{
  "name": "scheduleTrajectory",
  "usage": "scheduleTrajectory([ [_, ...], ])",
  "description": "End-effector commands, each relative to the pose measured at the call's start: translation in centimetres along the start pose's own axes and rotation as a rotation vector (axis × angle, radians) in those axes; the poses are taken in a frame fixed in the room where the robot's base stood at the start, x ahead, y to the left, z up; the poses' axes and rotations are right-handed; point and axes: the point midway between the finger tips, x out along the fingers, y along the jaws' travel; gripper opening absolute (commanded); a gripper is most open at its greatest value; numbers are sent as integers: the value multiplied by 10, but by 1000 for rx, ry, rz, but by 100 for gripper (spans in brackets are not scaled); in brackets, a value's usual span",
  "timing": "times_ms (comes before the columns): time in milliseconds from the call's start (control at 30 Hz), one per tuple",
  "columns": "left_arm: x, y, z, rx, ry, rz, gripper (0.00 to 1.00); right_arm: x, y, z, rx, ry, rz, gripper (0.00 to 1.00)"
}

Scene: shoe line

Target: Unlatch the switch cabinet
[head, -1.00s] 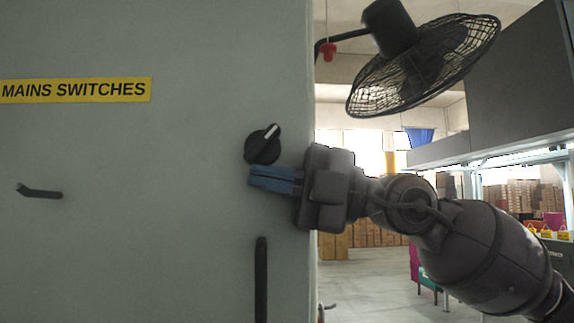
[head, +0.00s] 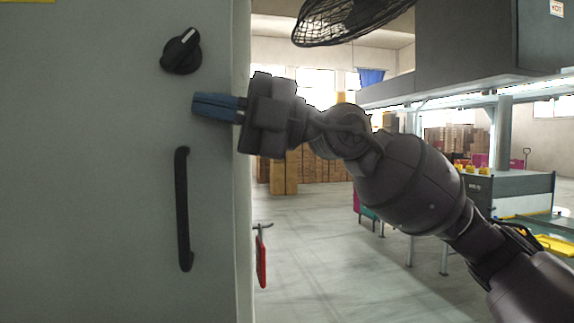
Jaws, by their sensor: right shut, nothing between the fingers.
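The switch cabinet (head: 90,170) fills the left of the head view as a large grey door face. A black rotary latch knob (head: 181,51) sits near the door's right edge, its white mark pointing up and to the right. A long black vertical handle (head: 184,210) is below it. My right gripper (head: 197,104) is shut and empty, its blue fingers pointing left in front of the door, just below the knob and above the handle. I cannot tell whether the fingertips touch the door. My left gripper is not in view.
A black caged fan (head: 350,18) hangs at the top. A red item (head: 261,262) hangs just right of the cabinet's edge. Stacked brown boxes (head: 310,170) stand behind, and a workbench (head: 510,190) is at the right. The floor between is open.

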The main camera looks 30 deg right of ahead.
Motion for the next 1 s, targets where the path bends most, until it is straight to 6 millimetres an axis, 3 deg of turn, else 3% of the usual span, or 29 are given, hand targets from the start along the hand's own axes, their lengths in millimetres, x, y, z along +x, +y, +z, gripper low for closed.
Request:
scheduleTrajectory([
  [200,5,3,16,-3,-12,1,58,-27,-20,3,4,-3,-1,0],
  [600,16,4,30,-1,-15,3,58,-72,-45,3,4,-2,-1,0],
  [1000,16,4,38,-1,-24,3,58,-87,-52,1,-1,0,-1,0],
])
